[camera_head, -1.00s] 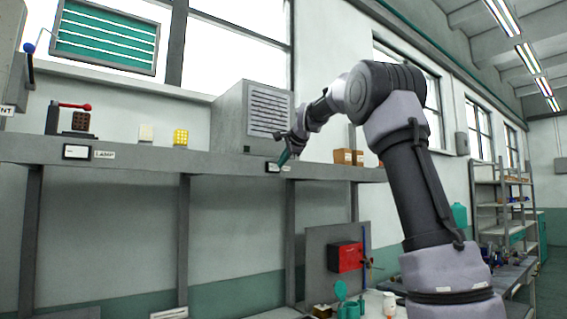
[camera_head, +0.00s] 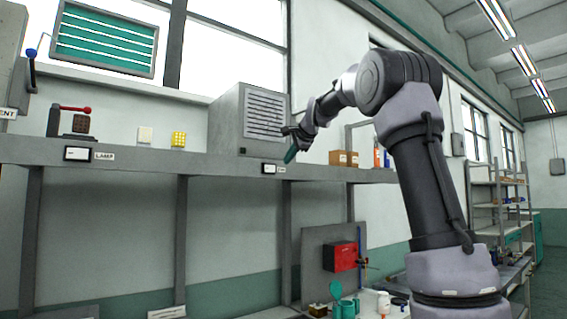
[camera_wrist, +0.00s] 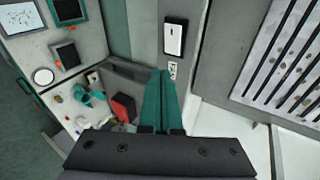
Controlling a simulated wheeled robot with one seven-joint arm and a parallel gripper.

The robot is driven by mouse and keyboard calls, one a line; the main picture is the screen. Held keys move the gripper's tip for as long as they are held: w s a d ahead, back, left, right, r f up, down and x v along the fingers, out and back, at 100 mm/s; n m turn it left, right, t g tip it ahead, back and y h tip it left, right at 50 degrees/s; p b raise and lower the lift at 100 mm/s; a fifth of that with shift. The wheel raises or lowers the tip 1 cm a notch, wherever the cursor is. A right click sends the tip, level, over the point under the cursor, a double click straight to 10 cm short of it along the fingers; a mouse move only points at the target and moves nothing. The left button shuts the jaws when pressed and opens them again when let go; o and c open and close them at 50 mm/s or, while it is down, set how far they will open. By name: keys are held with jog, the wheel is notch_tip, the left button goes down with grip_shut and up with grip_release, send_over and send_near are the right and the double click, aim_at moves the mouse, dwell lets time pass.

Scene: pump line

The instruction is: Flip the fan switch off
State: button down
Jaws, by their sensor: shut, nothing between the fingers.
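The fan switch (camera_head: 269,168) is a small white rocker in a dark frame on the front edge of the shelf, below the grey louvred box. A small label (camera_head: 282,169) sits to its right, too small to read. The switch also shows in the wrist view (camera_wrist: 175,37), above the fingertips. Which way its rocker is tipped is not clear. My gripper (camera_head: 290,156) is shut and empty, its teal fingers together, just right of and above the switch in the head view. In the wrist view my gripper (camera_wrist: 160,74) appears apart from the switch.
The louvred box (camera_head: 249,121) stands on the shelf (camera_head: 225,166). A similar switch labelled LAMP (camera_head: 77,154) is farther left on the same edge. Small brown boxes (camera_head: 343,158) stand to the right. A red box (camera_head: 341,256) is below the shelf.

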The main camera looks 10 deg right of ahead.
jog(key=d+v, duration=0.1)
jog(key=v, duration=0.6)
jog(key=shift+d+r, duration=0.15)
jog(key=shift+d, duration=0.25)
jog(key=shift+w, duration=0.1)
jog(key=s+a+f+n+g, duration=0.1)
jog(key=s+f+n, duration=0.4)
jog(key=s+f, duration=0.9)
jog(key=s+a+f+n+g+h, duration=0.1)
jog(key=s+f+n+g, duration=0.2)
jog(key=s+f, duration=1.1)
jog(key=s+n, duration=0.2)
jog(key=s, duration=0.7)
jog(key=shift+a+f+n, duration=0.15)
jog(key=shift+f+n, duration=0.2)
jog(key=shift+n, duration=0.05)
jog(key=shift+a+g, duration=0.1)
jog(key=shift+g, duration=0.2)
